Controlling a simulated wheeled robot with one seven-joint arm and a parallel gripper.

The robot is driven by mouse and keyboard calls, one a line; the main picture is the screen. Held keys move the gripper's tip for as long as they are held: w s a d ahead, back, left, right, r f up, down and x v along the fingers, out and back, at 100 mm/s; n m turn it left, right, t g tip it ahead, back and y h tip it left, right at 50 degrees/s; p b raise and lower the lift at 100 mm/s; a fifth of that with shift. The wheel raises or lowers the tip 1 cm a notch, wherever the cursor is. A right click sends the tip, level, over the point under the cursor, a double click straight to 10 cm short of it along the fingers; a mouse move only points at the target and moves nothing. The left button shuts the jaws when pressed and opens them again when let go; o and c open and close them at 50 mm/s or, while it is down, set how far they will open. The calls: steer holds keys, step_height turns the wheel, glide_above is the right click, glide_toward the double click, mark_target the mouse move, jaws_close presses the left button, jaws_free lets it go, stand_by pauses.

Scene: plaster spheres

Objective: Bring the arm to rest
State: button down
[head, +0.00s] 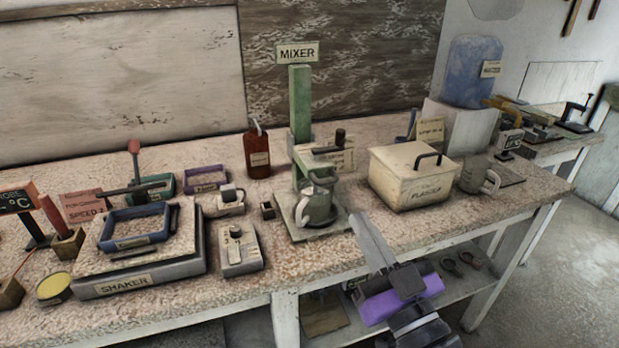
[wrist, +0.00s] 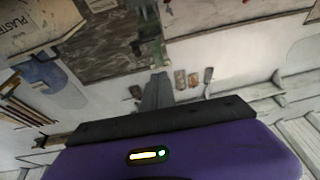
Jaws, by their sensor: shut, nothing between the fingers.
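My gripper (head: 366,236) is in the head view, in front of the bench's front edge, right of the mixer. Its grey fingers are together and empty, pointing up and to the left, with my purple wrist part below them. In the wrist view my gripper (wrist: 158,82) shows as a narrow grey shape above the dark bar and purple housing. It appears apart from everything on the bench, though its tip overlaps the bench edge in the head view.
The shaker (head: 140,281) is at left. A lower shelf (head: 478,288) lies behind my wrist. Floor at the right is clear.

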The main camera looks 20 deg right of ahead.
steer(key=s+f+g+p, duration=0.2)
steer(key=s+f, duration=0.1)
steer(key=s, duration=0.7)
steer(key=s+a+f+g+p, duration=0.1)
steer(key=s+f+g+p, duration=0.1)
steer(key=s, duration=0.9)
steer(key=s+f+g+p, duration=0.2)
steer(key=s+f+p, duration=0.2)
steer(key=s, duration=0.6)
steer(key=shift+s+a+f+g+h, duration=0.2)
steer(key=shift+s+f+g+h, duration=0.2)
steer(key=shift+f, duration=0.1)
